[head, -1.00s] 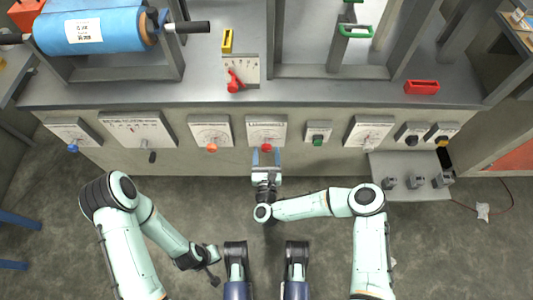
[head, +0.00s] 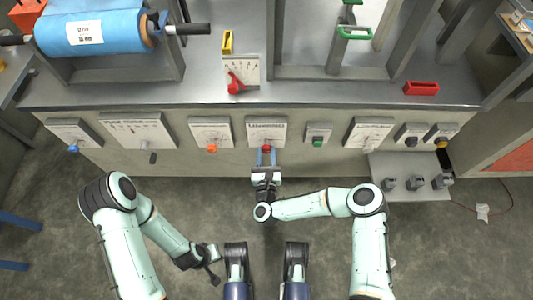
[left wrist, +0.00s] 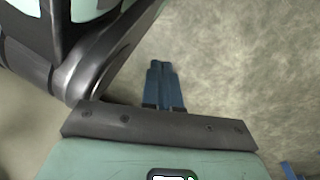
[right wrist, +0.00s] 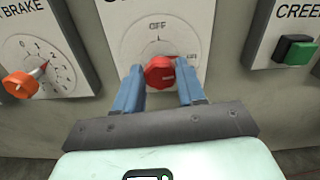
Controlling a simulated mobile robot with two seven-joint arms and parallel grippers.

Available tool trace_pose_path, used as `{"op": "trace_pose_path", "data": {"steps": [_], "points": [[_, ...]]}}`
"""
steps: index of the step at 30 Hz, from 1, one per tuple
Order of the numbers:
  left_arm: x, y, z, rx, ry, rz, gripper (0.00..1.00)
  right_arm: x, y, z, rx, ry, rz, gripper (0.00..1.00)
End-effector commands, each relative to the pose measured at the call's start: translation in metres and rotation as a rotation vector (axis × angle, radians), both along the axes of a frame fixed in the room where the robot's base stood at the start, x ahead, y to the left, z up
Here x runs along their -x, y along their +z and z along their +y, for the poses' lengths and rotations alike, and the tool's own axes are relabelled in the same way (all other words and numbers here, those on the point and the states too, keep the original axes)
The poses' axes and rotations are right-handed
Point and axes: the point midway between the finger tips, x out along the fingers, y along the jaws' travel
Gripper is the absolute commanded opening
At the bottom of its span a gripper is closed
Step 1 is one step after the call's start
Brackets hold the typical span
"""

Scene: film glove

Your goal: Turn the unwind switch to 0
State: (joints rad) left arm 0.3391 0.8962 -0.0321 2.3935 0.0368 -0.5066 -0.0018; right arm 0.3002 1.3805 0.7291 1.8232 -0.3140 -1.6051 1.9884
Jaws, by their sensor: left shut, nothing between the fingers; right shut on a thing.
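A white dial plate (head: 266,132) on the front panel carries a red knob (right wrist: 160,71). The plate's label is too blurred to read in the head view. In the right wrist view, OFF stands at the dial's top, and the knob's red pointer reaches right towards a small, unclear mark. My right gripper (head: 267,151) is shut on this knob, one blue finger on either side; the knob also shows in the head view (head: 266,148). My left gripper (left wrist: 163,68) is shut and empty, hanging low over the floor; it also shows in the head view (head: 215,280).
The brake dial with an orange knob (right wrist: 20,86) is left of the gripper, the green CREEP button (right wrist: 298,52) right. A red lever (head: 236,83) on a scale plate sits on the bench top. A blue roll (head: 90,32) lies back left. A small shelf juts out at right.

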Motion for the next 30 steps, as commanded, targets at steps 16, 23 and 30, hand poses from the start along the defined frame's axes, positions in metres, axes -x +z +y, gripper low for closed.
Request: {"op": "trace_pose_path", "data": {"steps": [16, 23, 30], "points": [[-0.041, 0.036, -0.005, -0.008, -0.008, -0.137, 0.00, 0.001, 0.000, 0.001, 0.482, 0.000, 0.004, 0.09], [-0.056, 0.051, -0.008, -0.010, -0.012, -0.189, 0.00, 0.001, -0.001, 0.002, 0.701, 0.000, 0.003, 0.09], [-0.056, 0.061, -0.013, -0.002, -0.018, -0.194, 0.00, 0.001, -0.002, 0.002, 0.929, -0.001, 0.004, 0.09]]}}
